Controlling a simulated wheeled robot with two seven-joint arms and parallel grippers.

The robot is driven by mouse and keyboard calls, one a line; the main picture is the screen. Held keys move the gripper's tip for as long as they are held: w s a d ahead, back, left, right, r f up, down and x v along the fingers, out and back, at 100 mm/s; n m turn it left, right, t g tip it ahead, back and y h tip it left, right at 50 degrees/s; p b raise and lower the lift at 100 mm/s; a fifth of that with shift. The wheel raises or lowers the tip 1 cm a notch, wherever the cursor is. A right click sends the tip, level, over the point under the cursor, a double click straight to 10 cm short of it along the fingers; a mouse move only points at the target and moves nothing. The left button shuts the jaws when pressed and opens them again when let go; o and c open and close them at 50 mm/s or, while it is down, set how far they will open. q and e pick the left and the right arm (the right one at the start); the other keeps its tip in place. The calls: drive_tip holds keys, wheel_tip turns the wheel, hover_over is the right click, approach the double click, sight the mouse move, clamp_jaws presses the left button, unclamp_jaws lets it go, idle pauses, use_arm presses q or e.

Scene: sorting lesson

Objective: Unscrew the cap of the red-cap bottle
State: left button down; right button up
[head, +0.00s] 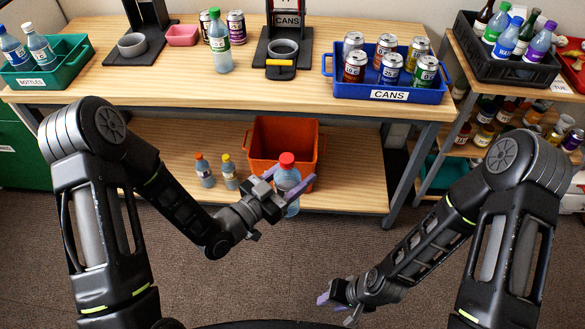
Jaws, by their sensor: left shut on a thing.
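The red-cap bottle (288,179) is clear with a bluish body and a red cap (287,159) on top. My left gripper (289,186) is shut on its body and holds it about upright, in front of the orange bin. The cap is on the bottle and no finger touches it. My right gripper (335,303) is low over the floor at the bottom of the view, well apart from the bottle. Its fingers point left, and the view does not show clearly how far apart they are.
An orange bin (262,142) and two small bottles, orange-capped (205,172) and yellow-capped (229,173), stand on the lower shelf. The tabletop holds a green-cap bottle (218,52), a blue cans crate (345,88) and a green bottles crate (70,68). The floor between my arms is clear.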

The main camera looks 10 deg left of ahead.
use_arm(q)
drive_tip(key=w+a+r+n+t+y, duration=0.2)
drive_tip(key=w+a+r+n+y, duration=0.1)
drive_tip(key=a, duration=0.4)
drive_tip(key=w+a+r+n+t+y, duration=0.2)
drive_tip(key=w+a+r+n+y, duration=0.1)
drive_tip(key=w+a+n+y, duration=0.2)
drive_tip(key=w+a+y, duration=0.2)
drive_tip(key=a+y, duration=0.1)
drive_tip(key=shift+w+a+r+y, duration=0.15)
drive_tip(key=shift+r+y, duration=0.15)
drive_tip(key=shift+r, duration=0.1)
